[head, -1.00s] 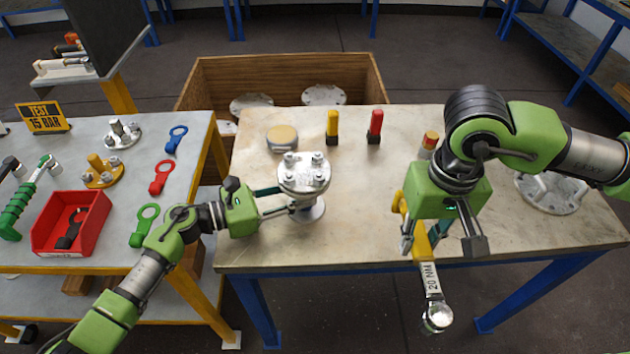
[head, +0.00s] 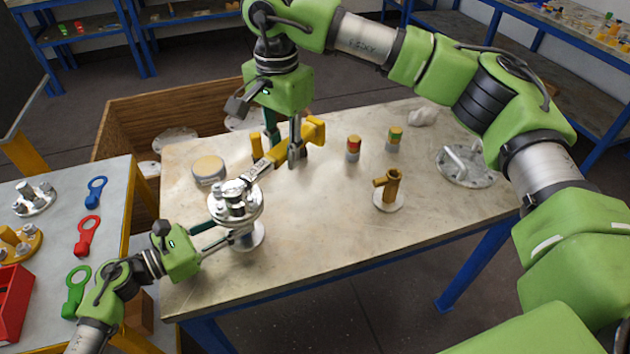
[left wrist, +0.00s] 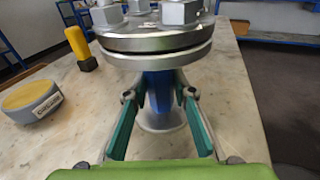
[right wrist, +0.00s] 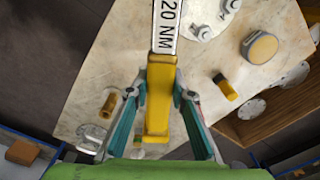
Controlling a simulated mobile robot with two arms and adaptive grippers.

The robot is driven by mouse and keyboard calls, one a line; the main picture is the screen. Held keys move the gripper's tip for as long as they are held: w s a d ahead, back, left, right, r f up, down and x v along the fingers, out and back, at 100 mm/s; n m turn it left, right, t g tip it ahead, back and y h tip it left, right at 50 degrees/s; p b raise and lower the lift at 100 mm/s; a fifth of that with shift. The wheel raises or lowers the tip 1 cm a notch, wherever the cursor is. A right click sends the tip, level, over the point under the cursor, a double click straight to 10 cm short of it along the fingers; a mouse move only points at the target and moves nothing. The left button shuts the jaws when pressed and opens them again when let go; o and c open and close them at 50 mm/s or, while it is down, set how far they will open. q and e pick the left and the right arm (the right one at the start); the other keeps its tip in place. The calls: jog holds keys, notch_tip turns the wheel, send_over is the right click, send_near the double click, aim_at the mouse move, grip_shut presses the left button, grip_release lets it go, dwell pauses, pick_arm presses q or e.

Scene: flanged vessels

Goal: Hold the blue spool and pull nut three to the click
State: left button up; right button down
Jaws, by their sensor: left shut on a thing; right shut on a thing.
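The blue spool (head: 243,240) stands upright on the pale table; its blue body shows in the left wrist view (left wrist: 158,88) below two stacked grey flange plates (left wrist: 155,40) with large nuts. My left gripper (head: 232,229) is shut around that body, under the flanges. My right gripper (head: 286,154) is shut on the yellow handle of a torque wrench (head: 297,143), marked "20 NM" in the right wrist view (right wrist: 165,28). The wrench reaches left to the top flange (head: 236,203), its head over a nut there. Nut numbers are unreadable, and whether the head is fully seated I cannot tell.
A round tin (head: 208,170), a red-topped bottle (head: 353,148), a brass fitting (head: 388,190) and a flange with a handle (head: 466,165) stand on the table. A wooden crate (head: 125,130) is behind. The front right of the table is clear.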

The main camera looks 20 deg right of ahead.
pick_arm(q)
jog(key=shift+w, duration=0.1)
pick_arm(e)
jog(key=shift+w+a+f+m, duration=1.05)
jog(key=shift+w+f+m, duration=0.05)
jog(key=shift+m, duration=0.2)
jog(key=shift+f, duration=0.2)
jog(key=shift+f, duration=1.05)
